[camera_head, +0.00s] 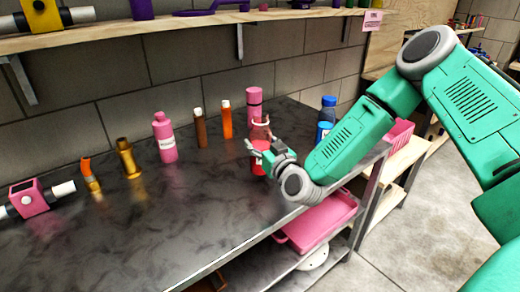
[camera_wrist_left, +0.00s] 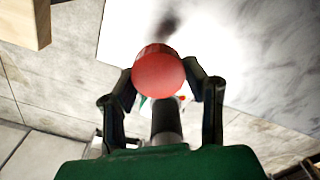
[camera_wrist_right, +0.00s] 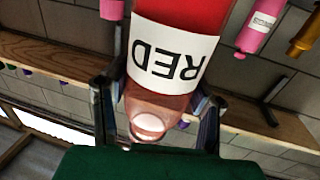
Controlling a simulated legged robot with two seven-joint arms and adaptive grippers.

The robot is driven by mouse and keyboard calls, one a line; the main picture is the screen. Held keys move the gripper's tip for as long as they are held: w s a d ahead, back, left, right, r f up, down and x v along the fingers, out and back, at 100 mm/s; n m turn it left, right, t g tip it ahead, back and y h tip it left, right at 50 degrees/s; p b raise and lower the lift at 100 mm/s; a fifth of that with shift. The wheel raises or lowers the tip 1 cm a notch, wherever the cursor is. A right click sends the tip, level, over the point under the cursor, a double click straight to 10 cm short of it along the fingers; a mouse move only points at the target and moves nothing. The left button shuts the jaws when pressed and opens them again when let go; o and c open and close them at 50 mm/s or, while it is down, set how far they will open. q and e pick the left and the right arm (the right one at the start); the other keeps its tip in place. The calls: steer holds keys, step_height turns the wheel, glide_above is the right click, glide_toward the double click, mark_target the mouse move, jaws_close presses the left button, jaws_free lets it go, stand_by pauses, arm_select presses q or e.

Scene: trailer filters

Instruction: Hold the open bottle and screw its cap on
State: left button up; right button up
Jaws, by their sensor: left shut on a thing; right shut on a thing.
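A red bottle (camera_head: 259,135) stands near the right end of the dark bench in the head view. My right gripper (camera_head: 266,156) is shut on it. In the right wrist view the bottle (camera_wrist_right: 185,20) appears upside down, with a white label reading RED and a pale open mouth (camera_wrist_right: 148,123) without a cap. The fingers of my right gripper (camera_wrist_right: 158,95) are on both sides of it. A round red cap (camera_wrist_left: 159,73) is held between the fingers of my left gripper (camera_wrist_left: 160,82) in the left wrist view. My left arm is outside the head view.
A pink bottle (camera_head: 164,138), a brown bottle (camera_head: 200,128), an orange bottle (camera_head: 226,120) and a pink cylinder (camera_head: 254,98) stand behind on the bench. Blue containers (camera_head: 327,110) stand to the right. A shelf (camera_head: 200,30) runs above. The bench front is clear.

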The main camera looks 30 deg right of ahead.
mark_target(264, 126)
arm_select(q)
steer(key=shift+r+p, duration=0.45)
arm_select(e)
steer(key=shift+r, duration=3.1)
steer(key=o, duration=0.8)
jaws_close()
